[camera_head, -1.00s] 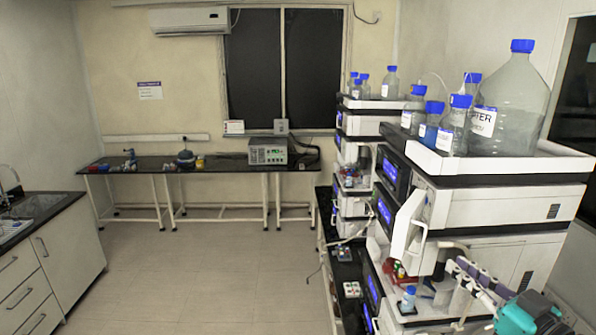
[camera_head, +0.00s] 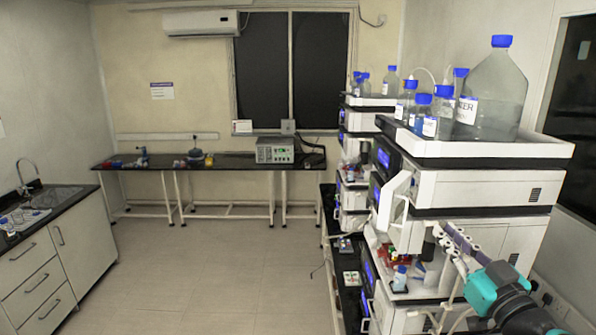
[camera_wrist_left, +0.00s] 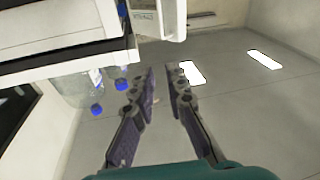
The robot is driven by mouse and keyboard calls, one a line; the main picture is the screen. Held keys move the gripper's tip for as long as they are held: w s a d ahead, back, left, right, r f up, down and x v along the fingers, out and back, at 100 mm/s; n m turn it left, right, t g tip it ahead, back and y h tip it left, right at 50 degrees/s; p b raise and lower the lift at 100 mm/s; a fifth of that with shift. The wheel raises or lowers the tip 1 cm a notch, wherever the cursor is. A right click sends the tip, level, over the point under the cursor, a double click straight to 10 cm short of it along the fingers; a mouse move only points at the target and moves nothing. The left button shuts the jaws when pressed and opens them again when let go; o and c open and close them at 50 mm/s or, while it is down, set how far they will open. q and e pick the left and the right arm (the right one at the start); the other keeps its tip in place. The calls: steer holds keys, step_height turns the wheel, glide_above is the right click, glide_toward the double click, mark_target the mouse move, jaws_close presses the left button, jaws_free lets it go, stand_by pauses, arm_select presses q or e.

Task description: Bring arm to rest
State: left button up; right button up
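My left gripper (camera_head: 446,248), with purple-grey fingers and a teal body, is at the lower right of the head view, in front of the near column stack (camera_head: 478,190). In the left wrist view, the two fingers of my left gripper (camera_wrist_left: 162,78) stand apart with a gap between them. My right gripper is in neither view.
Blue-capped bottles, one a large jug (camera_head: 493,90), stand on the near stack's top tray. A sink counter (camera_head: 85,245) is at left and a black bench (camera_head: 228,160) at the back. The middle floor (camera_head: 220,270) is clear.

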arm_select(q)
steer(key=w+a+f+m+t+h+b, duration=0.2)
steer(key=w+a+m+h+b, duration=0.3)
steer(key=a+h+b, duration=0.4)
steer(key=a+f+m+g+h+b, duration=0.2)
steer(key=a+f+m+g+b, duration=0.15)
steer(key=a+f, duration=0.55)
steer(key=s+a+f+n+g+y+b, duration=0.1)
steer(key=s+a+f, duration=0.6)
steer(key=f, duration=0.8)
steer(key=s+a+f+n+g+y+b, duration=0.2)
steer(key=s+a+f+g+y+b, duration=0.2)
steer(key=a+f, duration=0.8)
steer(key=s+a+f+n+g+y+b, duration=0.2)
steer(key=s+a+f+g+b, duration=0.4)
steer(key=f, duration=1.3)
steer(key=s+a, duration=0.3)
steer(key=s, duration=0.1)
steer(key=shift+s+a+y+b, duration=0.3)
steer(key=shift+a+b, duration=0.1)
steer(key=shift+w+r, duration=0.1)
